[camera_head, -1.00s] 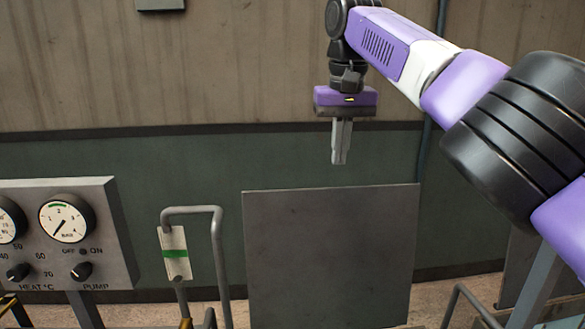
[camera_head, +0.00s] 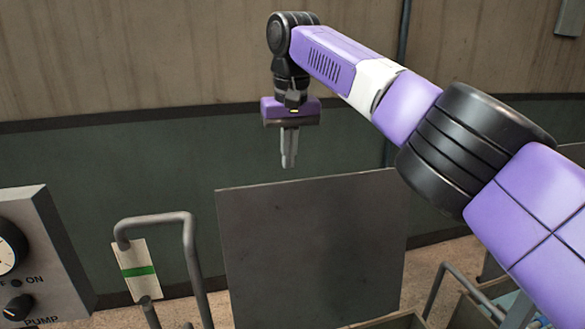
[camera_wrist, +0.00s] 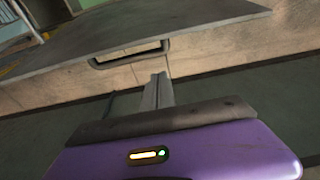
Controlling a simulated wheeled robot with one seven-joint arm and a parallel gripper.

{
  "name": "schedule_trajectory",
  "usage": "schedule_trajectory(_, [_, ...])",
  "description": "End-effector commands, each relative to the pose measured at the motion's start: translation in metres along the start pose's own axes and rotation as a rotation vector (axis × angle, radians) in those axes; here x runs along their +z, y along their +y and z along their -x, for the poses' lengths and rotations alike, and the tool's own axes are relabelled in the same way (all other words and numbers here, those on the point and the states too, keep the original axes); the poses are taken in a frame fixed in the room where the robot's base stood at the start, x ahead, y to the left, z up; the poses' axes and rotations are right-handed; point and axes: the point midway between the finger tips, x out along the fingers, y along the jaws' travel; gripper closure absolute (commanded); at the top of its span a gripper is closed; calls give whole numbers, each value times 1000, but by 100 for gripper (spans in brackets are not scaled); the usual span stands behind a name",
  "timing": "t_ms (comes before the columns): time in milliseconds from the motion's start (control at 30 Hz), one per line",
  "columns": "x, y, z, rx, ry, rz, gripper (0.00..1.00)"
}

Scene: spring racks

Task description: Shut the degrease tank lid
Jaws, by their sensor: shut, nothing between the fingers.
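The tank lid (camera_head: 312,250) is a flat dark grey panel standing raised, close to upright, in the head view. In the wrist view the lid (camera_wrist: 150,32) spans the top, with a bar-like handle (camera_wrist: 130,54) along its near edge. My gripper (camera_head: 289,164) points down, its fingers shut and empty, just above the lid's top edge in the head picture. In the wrist view my gripper (camera_wrist: 158,82) shows near the handle; I cannot tell whether they touch. The tank below is mostly hidden.
A control panel (camera_head: 35,250) with a gauge and PUMP knob stands at left. A bent grey pipe handle (camera_head: 190,250) with a green-striped tag (camera_head: 138,270) rises beside the lid. Open bins (camera_head: 470,308) stand at lower right. A wall (camera_head: 130,160) is behind.

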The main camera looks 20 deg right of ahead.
Motion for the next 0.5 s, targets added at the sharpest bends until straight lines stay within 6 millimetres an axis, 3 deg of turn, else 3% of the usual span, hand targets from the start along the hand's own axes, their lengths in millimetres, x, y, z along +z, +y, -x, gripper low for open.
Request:
schedule_trajectory(100, [1,1,-24,1,-4,1,100])
schedule_trajectory(500, [26,1,-10,1,2,1,100])
